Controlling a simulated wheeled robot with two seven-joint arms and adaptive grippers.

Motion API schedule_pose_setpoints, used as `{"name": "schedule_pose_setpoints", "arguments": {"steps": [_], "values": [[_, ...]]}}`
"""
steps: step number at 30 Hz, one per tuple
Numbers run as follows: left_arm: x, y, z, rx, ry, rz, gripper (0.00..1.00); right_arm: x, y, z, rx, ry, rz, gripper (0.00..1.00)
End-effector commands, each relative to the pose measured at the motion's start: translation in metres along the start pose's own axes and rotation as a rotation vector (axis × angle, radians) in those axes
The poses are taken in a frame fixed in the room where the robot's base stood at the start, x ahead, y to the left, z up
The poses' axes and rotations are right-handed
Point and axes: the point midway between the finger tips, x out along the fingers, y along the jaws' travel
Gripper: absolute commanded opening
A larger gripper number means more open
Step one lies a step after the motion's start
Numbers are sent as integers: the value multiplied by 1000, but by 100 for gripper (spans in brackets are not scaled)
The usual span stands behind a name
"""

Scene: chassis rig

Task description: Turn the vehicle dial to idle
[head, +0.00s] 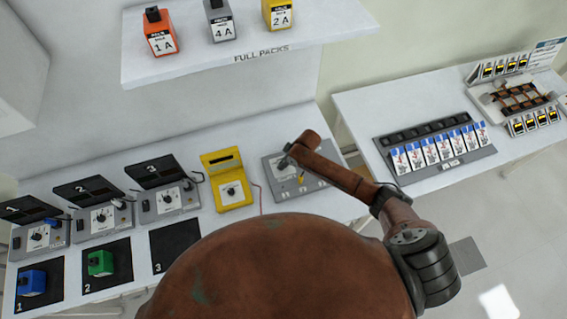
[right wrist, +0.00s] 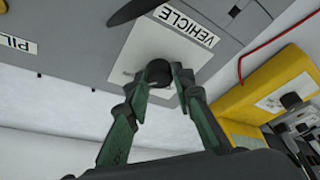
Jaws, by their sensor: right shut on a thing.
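The vehicle dial (right wrist: 155,70) is a dark round knob on a white plate beside the label VEHICLE in the right wrist view. My right gripper (right wrist: 161,77) has its green fingers on either side of the knob, shut on it. In the head view my right arm reaches over the grey panel (head: 318,190), and the gripper (head: 285,163) is at the panel's upper left. The dial's pointer and its setting marks cannot be made out. My left gripper is in neither view.
A yellow meter box (head: 226,206) stands just left of the panel, with a red wire (right wrist: 290,38) near the gripper. Numbered chargers (head: 104,215) stand further left. A shelf (head: 180,67) with packs hangs above. A rack of cells (head: 438,165) is on the right table.

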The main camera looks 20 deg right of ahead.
Motion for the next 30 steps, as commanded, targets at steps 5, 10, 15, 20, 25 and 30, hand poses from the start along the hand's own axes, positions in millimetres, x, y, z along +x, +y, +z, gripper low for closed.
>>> {"name": "schedule_pose_setpoints", "arguments": {"steps": [5,10,15,20,25,30], "values": [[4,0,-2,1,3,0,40,1,0,-1,-52,1,-22,0],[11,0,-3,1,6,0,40,2,2,-1,-152,2,-63,0],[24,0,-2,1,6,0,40,3,3,-1,-292,2,-119,0],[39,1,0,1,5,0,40,4,4,-1,-433,3,-179,0],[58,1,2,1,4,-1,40,5,4,-2,-581,4,-241,0],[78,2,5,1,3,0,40,6,5,-2,-731,4,-302,0]]}}
